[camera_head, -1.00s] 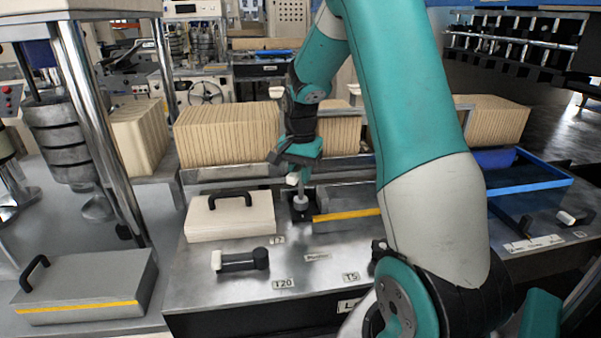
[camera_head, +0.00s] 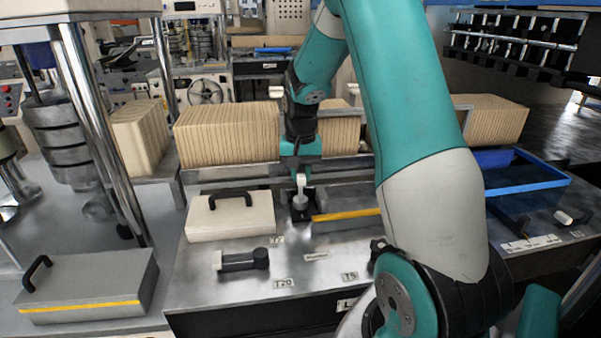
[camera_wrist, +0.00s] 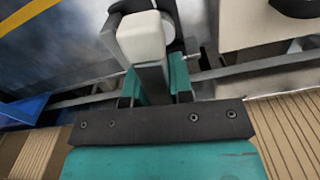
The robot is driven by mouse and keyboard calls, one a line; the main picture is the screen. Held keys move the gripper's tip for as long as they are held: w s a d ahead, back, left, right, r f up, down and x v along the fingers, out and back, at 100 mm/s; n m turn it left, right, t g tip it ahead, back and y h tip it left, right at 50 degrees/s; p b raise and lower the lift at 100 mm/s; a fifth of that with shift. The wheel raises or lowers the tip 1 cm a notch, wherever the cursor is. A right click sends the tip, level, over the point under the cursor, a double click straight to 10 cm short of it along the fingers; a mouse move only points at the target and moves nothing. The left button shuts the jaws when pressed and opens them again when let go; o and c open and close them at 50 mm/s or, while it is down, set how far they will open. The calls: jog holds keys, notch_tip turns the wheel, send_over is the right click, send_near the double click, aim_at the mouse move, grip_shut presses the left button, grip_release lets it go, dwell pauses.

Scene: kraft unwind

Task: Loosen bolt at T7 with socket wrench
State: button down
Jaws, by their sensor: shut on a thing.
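My gripper (camera_head: 300,166) is shut on the socket wrench (camera_head: 301,182), behind the front of the bench. The wrench's white end (camera_wrist: 142,38) and grey bar (camera_wrist: 152,78) show between the fingers (camera_wrist: 155,88) in the wrist view. Below it, a round grey head (camera_head: 300,201) sits over a dark block (camera_head: 303,216) on the metal bench top. The bolt itself is hidden, and I cannot tell how the socket sits on it. A small label (camera_head: 277,240) in front is too blurred to read surely.
A cream box with a black handle (camera_head: 230,216) stands close left of the dark block. Another black tool with a white end (camera_head: 243,260) lies by the T20 label (camera_head: 283,284). A yellow strip (camera_head: 346,215) runs right. Kraft stacks (camera_head: 226,136) stand behind; a blue tray (camera_head: 530,180) is right.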

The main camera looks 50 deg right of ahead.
jog(key=shift+n, duration=0.8)
jog(key=shift+r+n+p, duration=0.1)
jog(key=shift+n+p, duration=0.2)
jog(key=shift+n, duration=0.8)
